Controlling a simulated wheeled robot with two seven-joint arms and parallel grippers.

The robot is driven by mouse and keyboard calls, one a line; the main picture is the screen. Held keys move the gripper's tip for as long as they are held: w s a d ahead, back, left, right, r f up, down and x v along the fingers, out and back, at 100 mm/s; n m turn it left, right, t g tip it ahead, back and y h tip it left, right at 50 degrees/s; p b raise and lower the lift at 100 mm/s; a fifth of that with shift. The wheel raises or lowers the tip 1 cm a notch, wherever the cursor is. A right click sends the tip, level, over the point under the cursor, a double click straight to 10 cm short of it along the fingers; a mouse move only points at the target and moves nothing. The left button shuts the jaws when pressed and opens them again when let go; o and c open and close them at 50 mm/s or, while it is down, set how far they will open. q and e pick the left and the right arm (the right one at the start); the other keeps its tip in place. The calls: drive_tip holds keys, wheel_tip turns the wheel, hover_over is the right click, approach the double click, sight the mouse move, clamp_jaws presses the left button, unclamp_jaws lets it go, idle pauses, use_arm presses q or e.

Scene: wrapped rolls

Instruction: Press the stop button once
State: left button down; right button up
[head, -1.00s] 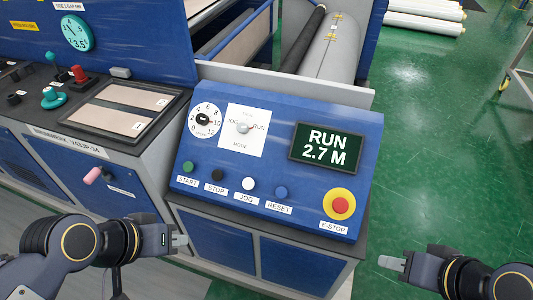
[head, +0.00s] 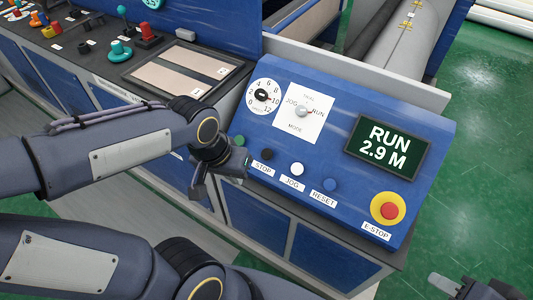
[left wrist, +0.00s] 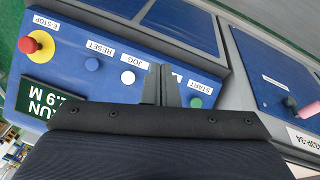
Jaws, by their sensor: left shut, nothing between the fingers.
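The stop button (head: 267,154) is a small black button above the "STOP" label on the blue sloped panel (head: 345,110). It sits between the green start button (head: 239,140) and the white jog button (head: 296,168). My left gripper (head: 246,165) is shut and empty, just left of the STOP label and below the start button. In the left wrist view its fingers (left wrist: 161,72) cover the stop button and part of its label; the green start button (left wrist: 196,102) shows to their right. Contact cannot be told. My right gripper (head: 445,283) is partly visible at bottom right; its jaw state is unclear.
A blue reset button (head: 330,185) and a red, yellow-ringed E-stop (head: 388,208) lie further right. The display (head: 388,147) reads RUN 2.9 M. A dial (head: 263,95) and mode switch (head: 301,112) sit above the buttons. Green floor is clear at right.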

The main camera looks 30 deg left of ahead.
sight(267, 154)
use_arm(q)
drive_tip(key=w+a+f+y, duration=0.1)
drive_tip(key=w+f+y, duration=0.3)
drive_tip(key=w, duration=0.3)
drive_tip(key=w+a+f+m+g+y, duration=0.1)
drive_tip(key=w+a+f+y, duration=0.1)
drive_tip(key=w, duration=0.5)
wheel_tip(267, 154, down, 2)
drive_tip(key=shift+y, duration=0.9)
drive_tip(key=shift+f, duration=0.1)
drive_tip(key=shift+w+d+f+b, duration=0.15)
drive_tip(key=shift+w+f+b, duration=0.65)
drive_tip(key=shift+w+f, duration=0.75)
drive_tip(key=shift+w+d+f+b, duration=0.1)
drive_tip(key=shift+w+f+b, duration=0.7)
drive_tip(key=shift+w+f, duration=0.7)
drive_tip(key=shift+s+f, duration=0.25)
drive_tip(key=shift+s, duration=0.05)
